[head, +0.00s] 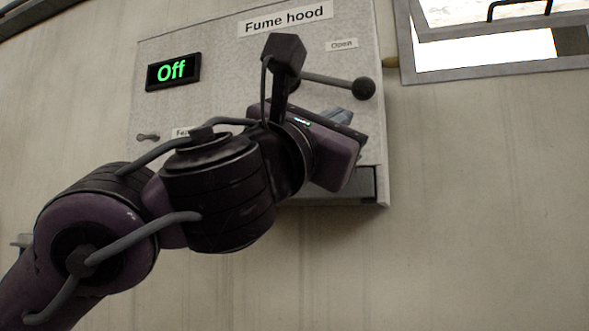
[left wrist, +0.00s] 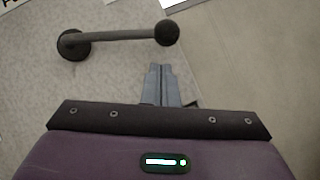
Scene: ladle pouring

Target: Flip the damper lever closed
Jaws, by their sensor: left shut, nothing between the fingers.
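The damper lever (head: 330,80) is a dark rod with a black ball at its right end, on the grey fume hood panel (head: 225,60). In the head view it points right and slightly down, below a small label that seems to read "Open". In the left wrist view the lever (left wrist: 115,37) shows its round pivot and its ball. My left gripper (head: 343,117) is shut and empty, just below the ball. In the left wrist view its fingertips (left wrist: 160,68) are near the ball, with a visible gap. My right gripper is not in view.
A display (head: 173,71) reads "Off" in green. A small switch (head: 147,137) sits lower left on the panel, its label partly hidden by my arm. A dark ledge (head: 368,190) is at the panel's lower edge. A metal-framed window (head: 490,72) is at upper right.

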